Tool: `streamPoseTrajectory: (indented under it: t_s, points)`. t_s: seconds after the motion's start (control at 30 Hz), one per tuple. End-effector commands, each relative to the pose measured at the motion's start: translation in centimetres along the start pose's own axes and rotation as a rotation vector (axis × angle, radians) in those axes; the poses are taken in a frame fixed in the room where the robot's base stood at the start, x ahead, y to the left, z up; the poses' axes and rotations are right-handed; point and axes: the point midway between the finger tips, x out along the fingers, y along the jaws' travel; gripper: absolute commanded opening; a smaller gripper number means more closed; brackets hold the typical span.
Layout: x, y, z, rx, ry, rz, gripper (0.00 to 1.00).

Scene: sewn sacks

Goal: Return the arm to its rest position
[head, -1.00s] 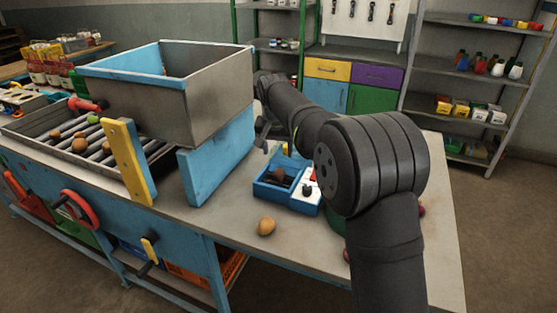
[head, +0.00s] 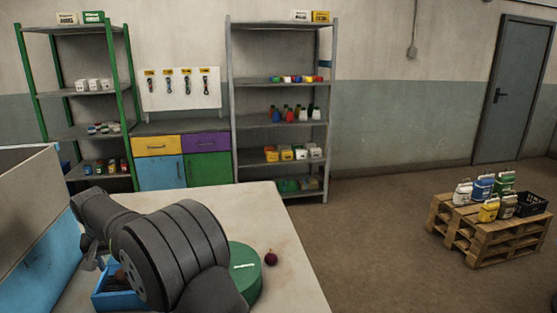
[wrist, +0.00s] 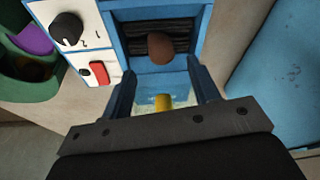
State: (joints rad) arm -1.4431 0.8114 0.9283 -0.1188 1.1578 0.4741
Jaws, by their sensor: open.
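My gripper (wrist: 161,72) is open in the wrist view, with its two dark blue fingers apart over the front of a small blue machine (wrist: 121,14). A brown round item (wrist: 160,48) lies in the machine's recess, just beyond the fingertips, and nothing is held. A short yellow piece (wrist: 162,102) shows between the fingers. In the head view my arm bends low over the table (head: 295,250), and the gripper is partly hidden behind it. The blue machine (head: 120,301) shows below the arm there.
A green round object (head: 246,270) and a dark red round item (head: 271,258) are on the table right of my arm. A large blue-sided bin (head: 45,265) stands at left. A pallet (head: 480,240) with bottles is on the floor. A blue panel (wrist: 280,75) is right in the wrist view.

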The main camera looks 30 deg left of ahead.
Motion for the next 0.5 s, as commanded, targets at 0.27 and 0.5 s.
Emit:
streamPoseTrajectory:
  t_s: [0.27, 0.5]
  points:
    - [5.7, 0.0, 0.1, 0.0, -0.003, 0.002, 0.55]
    - [3.0, -0.1, -0.8, 0.0, 0.003, -0.001, 0.55]
